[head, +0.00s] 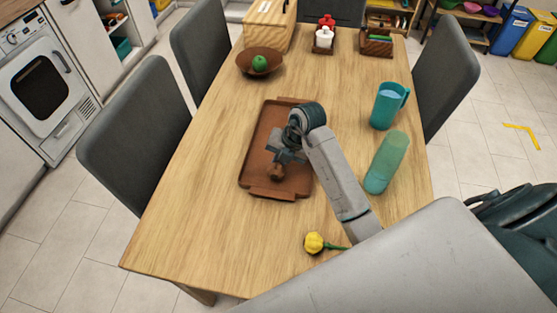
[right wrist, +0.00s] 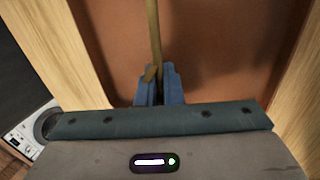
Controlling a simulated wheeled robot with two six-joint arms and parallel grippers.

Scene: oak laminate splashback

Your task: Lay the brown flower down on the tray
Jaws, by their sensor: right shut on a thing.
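The brown flower (head: 276,174) is over the near part of the brown tray (head: 256,150), its bloom toward the tray's near edge. My right gripper (head: 287,156) is above the tray and shut on the flower's stem. In the right wrist view the thin brownish stem (right wrist: 153,32) runs up from between the blue fingertips (right wrist: 158,78), with the tray's floor (right wrist: 110,40) behind it. The bloom is out of that wrist view. I cannot tell whether the flower touches the tray. My left gripper is not in view.
A yellow flower (head: 315,243) lies near the table's front edge. A bowl (head: 260,62) with a green fruit is beyond the tray. The table's left front is clear.

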